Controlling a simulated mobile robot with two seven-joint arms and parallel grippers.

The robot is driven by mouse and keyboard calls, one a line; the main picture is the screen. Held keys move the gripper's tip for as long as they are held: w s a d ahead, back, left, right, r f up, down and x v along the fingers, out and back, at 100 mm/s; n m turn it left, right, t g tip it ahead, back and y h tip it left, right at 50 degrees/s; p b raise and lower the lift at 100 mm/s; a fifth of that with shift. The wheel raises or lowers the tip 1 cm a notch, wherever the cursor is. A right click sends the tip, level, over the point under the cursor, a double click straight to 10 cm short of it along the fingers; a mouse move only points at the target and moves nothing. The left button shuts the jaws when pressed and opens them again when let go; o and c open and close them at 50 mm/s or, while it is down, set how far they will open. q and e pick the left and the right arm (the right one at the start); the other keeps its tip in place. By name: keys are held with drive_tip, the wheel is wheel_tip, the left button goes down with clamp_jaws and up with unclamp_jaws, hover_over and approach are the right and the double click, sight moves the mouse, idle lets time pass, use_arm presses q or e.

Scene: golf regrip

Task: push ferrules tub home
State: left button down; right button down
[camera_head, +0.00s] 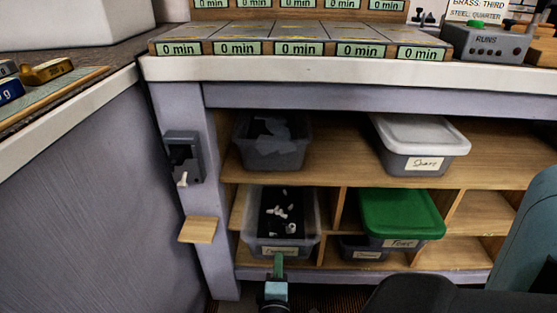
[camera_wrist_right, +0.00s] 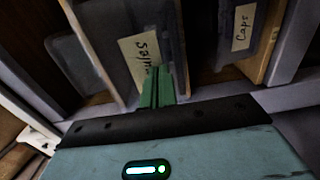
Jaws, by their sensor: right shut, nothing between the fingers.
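The ferrules tub (camera_head: 310,215) is a clear, open tub with small white pieces on a dark inside. It sits in the lower left compartment of the shelf unit, its label (camera_head: 277,251) facing out. My right gripper (camera_head: 279,258) is shut and empty, its green fingertips at the tub's front by the label. In the right wrist view, the fingertips (camera_wrist_right: 160,72) cover part of the label (camera_wrist_right: 137,58). I cannot tell whether they press on the tub. My left gripper is not in view.
A grey tub (camera_head: 270,150) and a white-lidded tub (camera_head: 425,145) stand on the shelf above. A small wooden ledge (camera_head: 198,229) juts from the left post.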

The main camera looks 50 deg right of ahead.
sight(281, 227)
drive_tip(key=shift+b+x, duration=0.65)
drive_tip(key=shift+x, duration=2.6)
drive_tip(key=shift+b+x, duration=0.8)
drive_tip(key=shift+x, duration=2.2)
drive_tip(key=v, duration=1)
